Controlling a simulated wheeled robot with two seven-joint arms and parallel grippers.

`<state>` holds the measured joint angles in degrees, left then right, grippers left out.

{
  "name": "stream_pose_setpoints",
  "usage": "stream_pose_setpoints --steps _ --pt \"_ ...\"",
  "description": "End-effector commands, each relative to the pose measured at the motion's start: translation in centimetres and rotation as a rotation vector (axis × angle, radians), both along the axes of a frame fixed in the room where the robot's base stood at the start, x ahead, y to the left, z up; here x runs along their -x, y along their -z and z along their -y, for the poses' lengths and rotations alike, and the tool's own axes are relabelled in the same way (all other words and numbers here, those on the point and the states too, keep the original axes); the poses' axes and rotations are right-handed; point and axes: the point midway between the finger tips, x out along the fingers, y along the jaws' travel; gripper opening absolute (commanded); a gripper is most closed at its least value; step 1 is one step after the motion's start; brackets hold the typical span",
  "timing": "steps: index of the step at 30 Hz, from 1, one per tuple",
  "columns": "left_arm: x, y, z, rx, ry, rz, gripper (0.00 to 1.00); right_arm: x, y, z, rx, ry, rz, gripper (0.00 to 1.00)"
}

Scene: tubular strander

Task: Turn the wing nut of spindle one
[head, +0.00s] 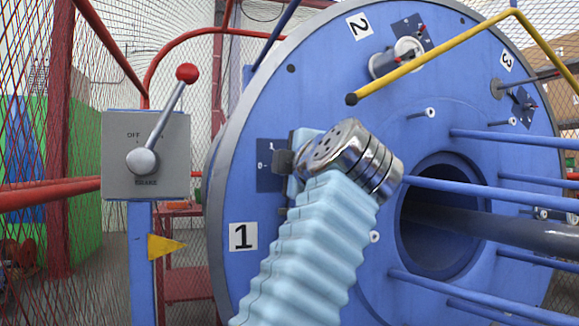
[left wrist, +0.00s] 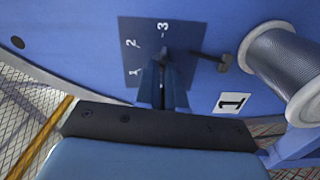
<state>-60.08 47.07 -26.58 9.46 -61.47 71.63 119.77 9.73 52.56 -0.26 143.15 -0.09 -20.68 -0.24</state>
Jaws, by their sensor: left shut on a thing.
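The spindle one plate is a dark panel (head: 267,180) on the blue disc (head: 255,110), above the label "1" (head: 243,236). In the left wrist view this plate (left wrist: 192,40) carries a scale marked 1, 2, 3. My left gripper (left wrist: 163,88) reaches onto the plate with its fingers close together on the small dark wing nut (left wrist: 164,62), mostly hidden between the fingertips. In the head view my left gripper (head: 284,162) is at the plate, and my wrist and sleeve hide the fingertips, wing nut and spool. My right gripper is in neither view.
A grey brake box (head: 145,155) with a red-knobbed lever stands left.

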Motion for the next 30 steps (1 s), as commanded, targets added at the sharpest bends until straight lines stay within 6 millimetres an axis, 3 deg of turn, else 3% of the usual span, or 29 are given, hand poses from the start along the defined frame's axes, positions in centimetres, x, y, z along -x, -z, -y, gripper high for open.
stream_pose_setpoints --steps 10,25,26,30 --pt "-0.01 0.12 0.02 0.114 0.001 0.034 0.00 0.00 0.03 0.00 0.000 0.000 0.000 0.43" --pt "-0.02 0.17 0.02 0.132 0.000 0.039 0.00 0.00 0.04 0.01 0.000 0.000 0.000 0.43" --pt "-0.02 0.17 0.02 0.131 0.000 0.038 0.12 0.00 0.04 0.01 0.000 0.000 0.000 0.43" --pt "-0.01 0.14 0.01 0.130 0.000 0.039 0.33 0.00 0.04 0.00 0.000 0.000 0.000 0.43"
